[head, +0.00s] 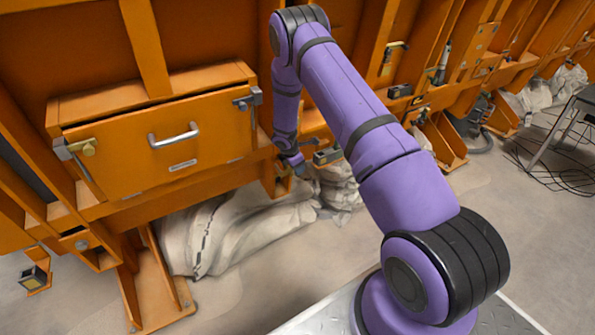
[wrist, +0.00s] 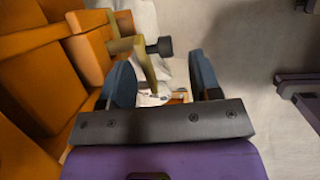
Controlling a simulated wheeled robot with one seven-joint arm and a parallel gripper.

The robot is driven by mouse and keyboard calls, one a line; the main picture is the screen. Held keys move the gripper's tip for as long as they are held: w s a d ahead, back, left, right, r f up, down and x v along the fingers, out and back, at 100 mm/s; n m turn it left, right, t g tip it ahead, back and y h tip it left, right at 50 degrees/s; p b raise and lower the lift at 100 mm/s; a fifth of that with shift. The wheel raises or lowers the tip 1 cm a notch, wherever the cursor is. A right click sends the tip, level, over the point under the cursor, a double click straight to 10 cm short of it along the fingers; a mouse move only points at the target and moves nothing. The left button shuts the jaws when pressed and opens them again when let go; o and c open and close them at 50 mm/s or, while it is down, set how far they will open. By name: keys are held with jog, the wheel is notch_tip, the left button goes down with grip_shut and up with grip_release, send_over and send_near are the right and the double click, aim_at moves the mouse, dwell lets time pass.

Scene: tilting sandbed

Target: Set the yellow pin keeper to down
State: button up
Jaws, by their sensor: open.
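In the wrist view, the yellow pin keeper (wrist: 141,62) is a dull yellow bar with a crosspiece and a black knob (wrist: 160,46) on its right side. It stands by the orange frame. My gripper (wrist: 160,68) is open, with one dark blue finger on each side of the keeper's lower part. I see no grip on it; whether a finger touches it I cannot tell. In the head view, my gripper (head: 298,166) is low beside the orange frame, right of the drawer panel. I cannot make out the keeper there.
An orange drawer panel (head: 160,148) with a silver handle (head: 173,135) is left of my gripper. Pale sacks (head: 225,232) lie on the floor below. Orange posts and beams stand close around my gripper.

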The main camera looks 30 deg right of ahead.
jog(key=shift+v, duration=2.2)
jog(key=shift+s+r+m, duration=0.1)
jog(key=shift+s+m, duration=0.05)
jog(key=shift+m, duration=0.15)
jog(key=c, duration=0.7)
jog(key=shift+s+d+r+m, duration=0.1)
jog(key=shift+s+r+m, duration=0.15)
jog(key=shift+m, duration=0.15)
jog(key=c, duration=0.3)
jog(key=s+r+m, duration=0.1)
jog(key=m, duration=0.1)
jog(key=m+y, duration=0.1)
jog(key=m, duration=0.1)
jog(key=s+r+m+y, duration=0.1)
jog(key=m, duration=0.1)
jog(key=shift+s+d+r, duration=0.3)
jog(key=shift+r, duration=0.05)
grip_shut()
notch_tip(320, 180, up, 5)
jog(key=d+m+t+y, duration=0.2)
jog(key=m, duration=0.8)
jog(key=x, duration=1.2)
jog(key=shift+s+d+f, duration=0.2)
jog(key=shift+s+f, duration=0.05)
jog(key=shift+f, duration=0.8)
